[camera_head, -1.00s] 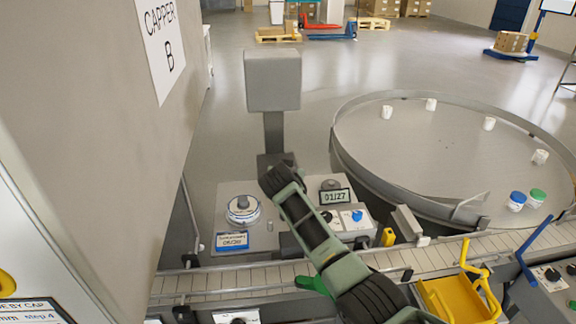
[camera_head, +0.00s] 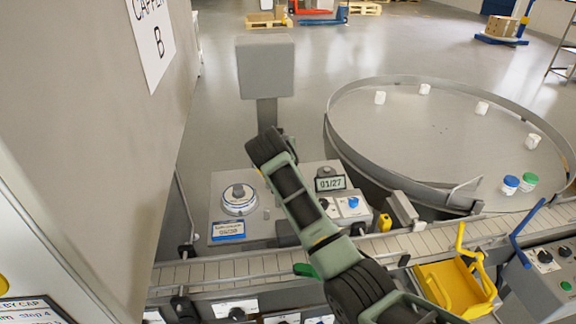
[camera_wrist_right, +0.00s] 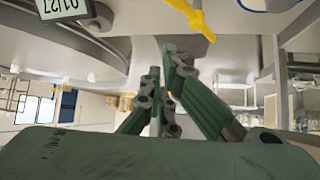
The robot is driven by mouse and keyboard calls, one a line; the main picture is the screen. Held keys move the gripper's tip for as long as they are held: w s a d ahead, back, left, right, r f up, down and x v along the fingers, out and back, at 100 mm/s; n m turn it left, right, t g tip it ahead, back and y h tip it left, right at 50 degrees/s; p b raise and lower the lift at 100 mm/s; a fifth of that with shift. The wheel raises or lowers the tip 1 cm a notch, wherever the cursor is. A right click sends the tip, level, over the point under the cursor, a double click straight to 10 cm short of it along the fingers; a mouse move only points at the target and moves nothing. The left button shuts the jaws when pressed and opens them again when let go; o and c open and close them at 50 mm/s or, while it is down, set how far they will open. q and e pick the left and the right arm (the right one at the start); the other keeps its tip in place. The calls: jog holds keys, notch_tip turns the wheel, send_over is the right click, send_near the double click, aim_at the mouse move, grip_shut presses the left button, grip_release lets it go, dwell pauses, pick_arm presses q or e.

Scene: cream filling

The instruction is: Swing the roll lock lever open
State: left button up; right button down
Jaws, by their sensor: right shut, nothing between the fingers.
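My right arm (camera_head: 300,205) comes in from the bottom of the head view and reaches up past the small coding unit; its gripper is not clearly visible there. In the right wrist view my right gripper (camera_wrist_right: 161,72) is shut and empty. A round white and blue roll with a grey hub (camera_head: 238,198) sits on the unit's grey plate, left of my arm. A yellow lever-like part (camera_head: 384,222) stands right of the unit; a yellow part on a grey mount (camera_wrist_right: 192,17) shows at the wrist view's top, apart from the fingers. I cannot tell which part is the roll lock lever.
A large round table (camera_head: 440,130) and a yellow tray (camera_head: 455,288) are at the right.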

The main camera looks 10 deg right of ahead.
jog(key=shift+s+a+r+b, duration=0.35)
jog(key=shift+s+a+r, duration=0.45)
jog(key=shift+a+r, duration=0.25)
jog(key=shift+d+r, duration=0.1)
